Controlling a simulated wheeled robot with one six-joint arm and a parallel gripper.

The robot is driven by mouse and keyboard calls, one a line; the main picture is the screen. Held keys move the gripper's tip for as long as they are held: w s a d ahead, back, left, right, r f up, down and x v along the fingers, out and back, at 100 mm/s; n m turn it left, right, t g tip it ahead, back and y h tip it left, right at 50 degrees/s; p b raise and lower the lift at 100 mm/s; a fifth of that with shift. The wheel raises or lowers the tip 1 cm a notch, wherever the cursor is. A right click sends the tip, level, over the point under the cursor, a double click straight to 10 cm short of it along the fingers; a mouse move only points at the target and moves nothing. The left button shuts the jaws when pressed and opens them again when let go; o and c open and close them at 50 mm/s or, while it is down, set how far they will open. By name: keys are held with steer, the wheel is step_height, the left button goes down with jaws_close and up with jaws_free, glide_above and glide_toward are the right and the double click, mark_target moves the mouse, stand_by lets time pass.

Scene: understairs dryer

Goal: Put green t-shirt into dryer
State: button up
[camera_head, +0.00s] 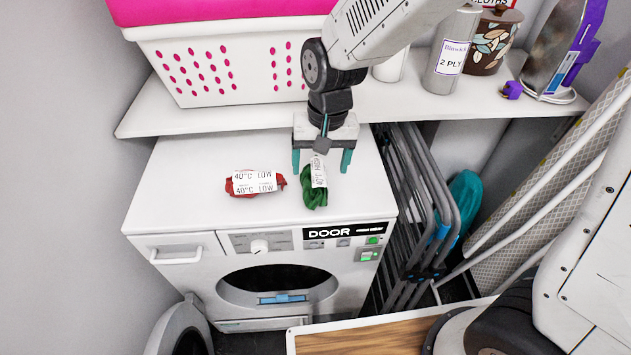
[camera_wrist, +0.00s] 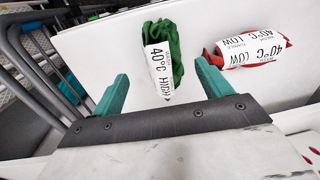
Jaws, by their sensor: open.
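A rolled green t-shirt (camera_head: 313,192) with a white "40°C HIGH" label lies on top of the white dryer (camera_head: 180,190). In the wrist view the green t-shirt (camera_wrist: 172,50) lies just ahead of and between my fingers. My gripper (camera_head: 322,160) is open above the dryer top, its teal fingertips on either side of the label end of the bundle; I cannot tell if they touch it. It also shows open in the wrist view (camera_wrist: 160,90). The dryer's round opening (camera_head: 275,283) is dark and uncovered, and its door (camera_head: 182,330) stands swung open at the lower left.
A rolled red garment (camera_head: 278,182) labelled "40°C LOW" lies left of the green one. A shelf (camera_head: 230,118) above holds a white basket (camera_head: 235,68) and bottles. Folded metal racks (camera_head: 415,200) stand right of the dryer. A wooden surface (camera_head: 365,342) is in front.

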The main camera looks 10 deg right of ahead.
mark_target(316, 174)
steer(key=f, duration=0.4)
steer(key=a+f, duration=0.1)
steer(key=f, duration=0.1)
steer(key=shift+w, duration=0.25)
steer(key=c, duration=1.2)
steer(key=shift+r, duration=0.1)
